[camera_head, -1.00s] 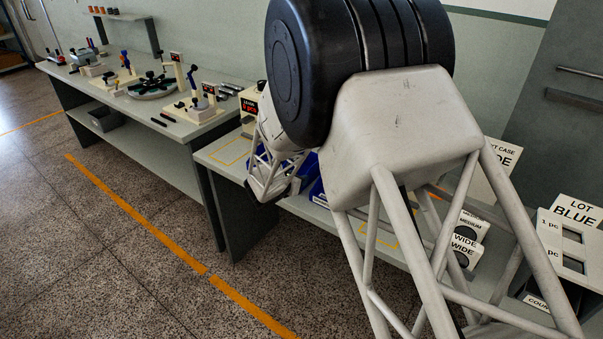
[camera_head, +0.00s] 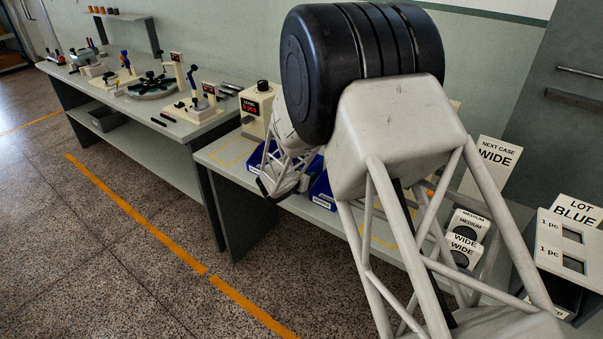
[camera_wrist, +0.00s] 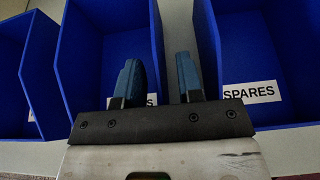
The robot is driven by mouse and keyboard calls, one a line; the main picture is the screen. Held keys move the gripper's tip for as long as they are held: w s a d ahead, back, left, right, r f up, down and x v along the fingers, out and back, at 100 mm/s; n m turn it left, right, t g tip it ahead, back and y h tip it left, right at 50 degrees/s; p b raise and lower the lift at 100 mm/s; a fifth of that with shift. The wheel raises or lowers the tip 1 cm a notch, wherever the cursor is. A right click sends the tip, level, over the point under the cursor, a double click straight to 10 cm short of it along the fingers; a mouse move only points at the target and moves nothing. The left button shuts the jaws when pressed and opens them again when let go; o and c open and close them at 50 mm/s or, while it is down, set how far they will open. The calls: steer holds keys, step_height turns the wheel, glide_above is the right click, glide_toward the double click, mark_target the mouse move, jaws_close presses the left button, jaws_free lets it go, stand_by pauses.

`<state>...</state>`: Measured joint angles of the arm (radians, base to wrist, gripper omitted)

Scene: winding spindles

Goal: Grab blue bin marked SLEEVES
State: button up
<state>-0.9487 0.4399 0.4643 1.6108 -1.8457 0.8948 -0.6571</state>
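Three blue bins show in the wrist view. The middle bin (camera_wrist: 82,50) has a white label (camera_wrist: 150,101) mostly hidden behind my gripper; only a final "S" reads. The right bin (camera_wrist: 255,50) is labelled SPARES. The left bin (camera_wrist: 15,80) is cut off by the frame, with only a sliver of its label showing. My gripper (camera_wrist: 157,80) is open and empty; its left finger is in front of the middle bin's inside and its right finger over the gap by the SPARES bin. The middle bin's right wall lies between them. In the head view blue bins (camera_head: 320,192) are partly behind my arm.
A cream device with a red display (camera_head: 251,105) stands behind the bins. NEXT CASE WIDE (camera_head: 497,157) and LOT BLUE (camera_head: 573,212) signs stand to the right, near MEDIUM and WIDE holders (camera_head: 465,238). A bench with fixtures (camera_head: 150,88) is at left.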

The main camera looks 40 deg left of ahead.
jaws_close()
steer(key=shift+r, duration=0.2)
stand_by(0.3)
step_height(320, 180, up, 10)
steer(key=shift+f, duration=0.15)
stand_by(0.4)
stand_by(0.5)
